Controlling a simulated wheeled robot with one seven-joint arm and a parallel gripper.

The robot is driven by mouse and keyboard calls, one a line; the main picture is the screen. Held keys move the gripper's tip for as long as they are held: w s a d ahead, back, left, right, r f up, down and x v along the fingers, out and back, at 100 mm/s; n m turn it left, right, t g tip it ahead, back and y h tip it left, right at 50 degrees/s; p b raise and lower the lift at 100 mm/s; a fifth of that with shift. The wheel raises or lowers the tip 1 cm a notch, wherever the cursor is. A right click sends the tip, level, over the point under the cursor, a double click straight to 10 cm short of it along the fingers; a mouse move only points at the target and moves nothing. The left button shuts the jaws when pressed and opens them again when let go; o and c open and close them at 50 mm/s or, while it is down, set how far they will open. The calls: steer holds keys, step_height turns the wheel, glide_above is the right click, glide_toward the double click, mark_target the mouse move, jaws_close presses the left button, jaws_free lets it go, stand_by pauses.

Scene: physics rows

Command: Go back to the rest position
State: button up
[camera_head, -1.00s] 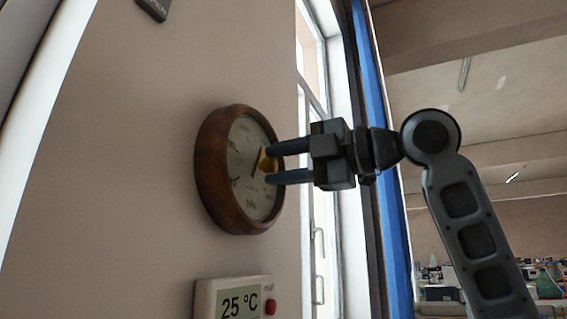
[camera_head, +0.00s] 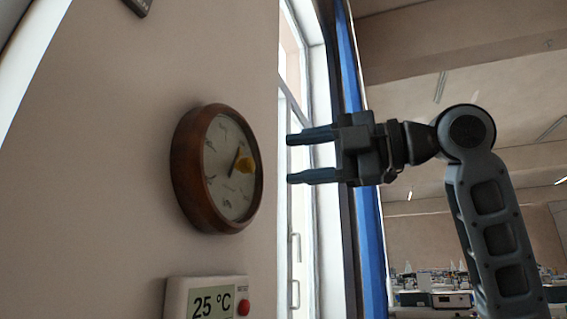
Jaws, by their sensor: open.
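My gripper (camera_head: 289,159) is open and empty, its two dark fingers pointing left. It is to the right of a round dial (camera_head: 217,168) with a brown wooden rim, mounted on the wall. A gap shows between the fingertips and the dial. The markings on the face are too small to read.
A white thermostat (camera_head: 207,297) reading 25 °C, with a red button, is below the dial on the beige wall (camera_head: 95,170). A window (camera_head: 302,230) and a blue post (camera_head: 368,240) stand behind my gripper. A room with tables is at the far right.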

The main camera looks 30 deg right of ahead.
steer(key=shift+s+d, duration=0.1)
steer(key=shift+s, duration=0.1)
stand_by(0.5)
